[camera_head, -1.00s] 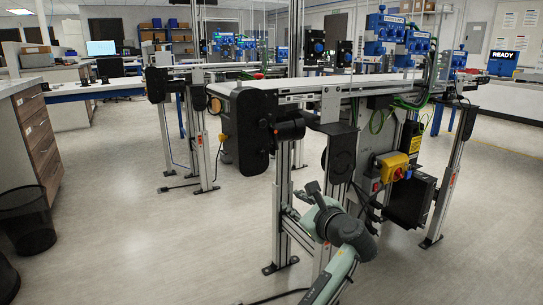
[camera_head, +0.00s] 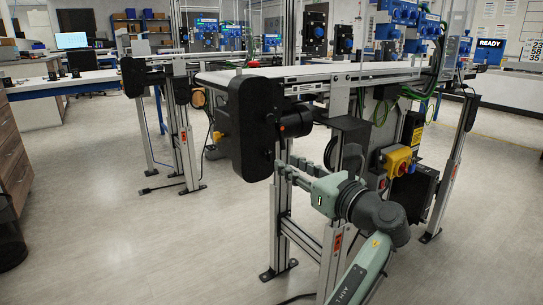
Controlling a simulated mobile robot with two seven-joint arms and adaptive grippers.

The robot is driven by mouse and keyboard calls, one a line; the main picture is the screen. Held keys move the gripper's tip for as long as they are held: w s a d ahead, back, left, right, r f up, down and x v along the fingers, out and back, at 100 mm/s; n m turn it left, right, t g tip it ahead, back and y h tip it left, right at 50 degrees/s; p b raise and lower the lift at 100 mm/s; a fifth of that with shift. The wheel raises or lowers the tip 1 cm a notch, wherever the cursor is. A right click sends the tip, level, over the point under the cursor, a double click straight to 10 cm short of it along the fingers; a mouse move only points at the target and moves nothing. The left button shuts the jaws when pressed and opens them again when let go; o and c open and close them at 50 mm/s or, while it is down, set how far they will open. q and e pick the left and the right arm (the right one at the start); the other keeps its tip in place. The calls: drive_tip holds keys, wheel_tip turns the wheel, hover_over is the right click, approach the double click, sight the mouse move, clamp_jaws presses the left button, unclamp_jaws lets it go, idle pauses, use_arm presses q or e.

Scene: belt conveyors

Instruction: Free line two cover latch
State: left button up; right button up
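The near conveyor (camera_head: 345,72) has a black rounded end cover (camera_head: 243,130) facing me. A black cylinder (camera_head: 297,122) sticks out beside the cover. I cannot make out a latch on it. My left gripper (camera_head: 288,166) is raised in front of the conveyor's leg, just below the cylinder and right of the cover's lower edge. Its fingers look spread, with nothing seen between them. I cannot tell whether a fingertip touches the cover. My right gripper is not in view.
A second conveyor (camera_head: 143,66) stands behind at left. Drawers (camera_head: 12,160) stand at the left edge. The floor between is clear.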

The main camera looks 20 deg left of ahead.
sight(271, 154)
use_arm(q)
drive_tip(key=shift+x, duration=3.15)
clamp_jaws()
